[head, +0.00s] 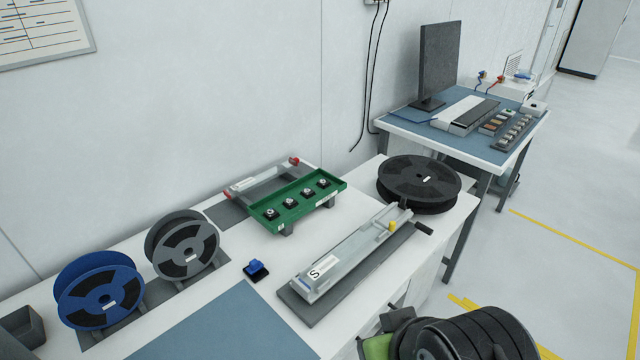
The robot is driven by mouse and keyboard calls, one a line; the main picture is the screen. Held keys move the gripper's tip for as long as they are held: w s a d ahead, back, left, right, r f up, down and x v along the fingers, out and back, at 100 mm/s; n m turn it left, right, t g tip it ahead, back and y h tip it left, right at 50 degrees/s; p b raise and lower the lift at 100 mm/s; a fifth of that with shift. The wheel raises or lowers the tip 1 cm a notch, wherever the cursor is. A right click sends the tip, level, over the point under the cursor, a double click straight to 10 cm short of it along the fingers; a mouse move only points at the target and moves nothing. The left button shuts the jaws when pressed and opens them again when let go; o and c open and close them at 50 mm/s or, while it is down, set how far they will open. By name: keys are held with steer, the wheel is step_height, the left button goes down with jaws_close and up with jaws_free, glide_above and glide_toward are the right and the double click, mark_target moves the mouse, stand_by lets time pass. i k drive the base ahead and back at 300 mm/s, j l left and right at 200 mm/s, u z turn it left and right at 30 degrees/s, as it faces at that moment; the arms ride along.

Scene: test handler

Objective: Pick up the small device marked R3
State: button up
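Several small black devices with pale round tops sit in a row in a green tray (262,229) on the white workbench. They run from a near-left one (271,213), past two middle ones (289,202) (307,192), to a far-right one (323,183). Any markings on them are too small to read, so I cannot tell which is R3.
A grey rail fixture marked S (350,258) lies right of the tray. A small blue-and-black block (256,268) is in front. Reels stand left, blue (98,290) and grey (183,246); a black reel (418,180) lies behind right. A blue mat (225,328) is bare.

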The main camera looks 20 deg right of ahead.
mark_target(307, 193)
steer(key=i+l+u, duration=0.2)
steer(key=l+u, duration=0.25)
steer(key=l, duration=0.2)
steer(key=i+l+u, duration=0.1)
steer(key=l+u, duration=0.35)
steer(key=l, duration=0.25)
steer(key=l+u, duration=0.5)
steer(key=l, duration=0.25)
